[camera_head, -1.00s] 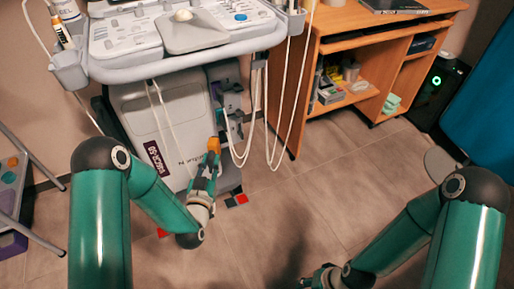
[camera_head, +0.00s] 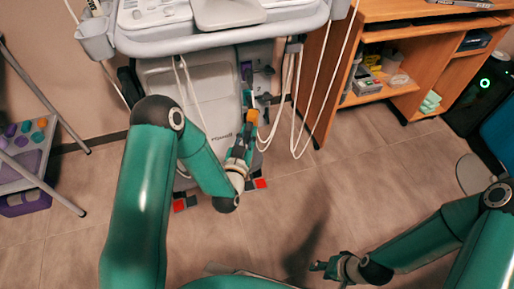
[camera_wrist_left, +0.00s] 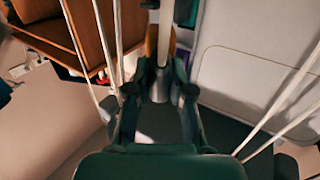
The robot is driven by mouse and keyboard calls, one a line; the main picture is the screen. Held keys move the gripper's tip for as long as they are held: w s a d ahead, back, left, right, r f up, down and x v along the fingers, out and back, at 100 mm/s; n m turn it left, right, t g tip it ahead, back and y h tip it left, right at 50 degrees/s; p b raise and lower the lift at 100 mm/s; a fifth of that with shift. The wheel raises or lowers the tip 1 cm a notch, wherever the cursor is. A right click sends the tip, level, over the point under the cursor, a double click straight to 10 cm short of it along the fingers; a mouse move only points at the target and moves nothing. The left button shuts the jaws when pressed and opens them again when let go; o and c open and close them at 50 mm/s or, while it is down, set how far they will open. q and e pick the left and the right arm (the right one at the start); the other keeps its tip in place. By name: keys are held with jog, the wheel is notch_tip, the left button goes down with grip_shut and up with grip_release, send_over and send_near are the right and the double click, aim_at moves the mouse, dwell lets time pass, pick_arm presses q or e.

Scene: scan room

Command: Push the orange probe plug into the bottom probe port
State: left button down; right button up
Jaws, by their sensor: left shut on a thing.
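The orange probe plug (camera_head: 253,117) is at the tips of my left gripper (camera_head: 246,135), just in front of the lower side of the ultrasound cart (camera_head: 205,100). The gripper is shut on it and points up toward the cart. In the left wrist view an orange part (camera_wrist_left: 153,42) shows beyond the fingers, partly hidden by a pale cylinder. The port block (camera_head: 262,82) is on the cart's right side, above the plug. The bottom port cannot be made out clearly, and the plug looks outside it. My right gripper (camera_head: 322,268) is low over the floor, away from the cart; its opening is unclear.
White cables (camera_head: 297,100) hang in loops right of the port block, close to the plug. A wooden desk (camera_head: 330,75) stands to the right. A stand with coloured pieces (camera_head: 25,140) is at the left. The floor in the middle is clear.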

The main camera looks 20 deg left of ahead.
pick_arm(q)
jog(key=w+d+f+n+g+y+b, duration=0.1)
jog(key=w+f+n+g+y+b, duration=0.15)
jog(key=f+y, duration=0.35)
jog(key=w+d+f+n+g+y+b, duration=0.1)
jog(key=w+f+n+y, duration=0.25)
jog(key=f, duration=0.55)
jog(key=shift+t+h, duration=0.25)
jog(key=shift+r+b+x, duration=0.1)
jog(key=shift+b+x, duration=0.55)
jog(key=shift+x, duration=0.5)
jog(key=shift+r+b+x, duration=0.15)
jog(key=shift+b+x, duration=0.5)
jog(key=shift+x, duration=0.45)
jog(key=shift+r+b, duration=0.15)
jog(key=shift+b, duration=0.2)
jog(key=shift+w+a+b, duration=0.4)
jog(key=shift+w+b, duration=0.05)
jog(key=shift+w, duration=0.1)
dwell(0.7)
dwell(0.6)
jog(key=shift+w+a+b, duration=0.3)
jog(key=shift+w+b, duration=0.25)
jog(key=shift+b, duration=0.05)
dwell(0.7)
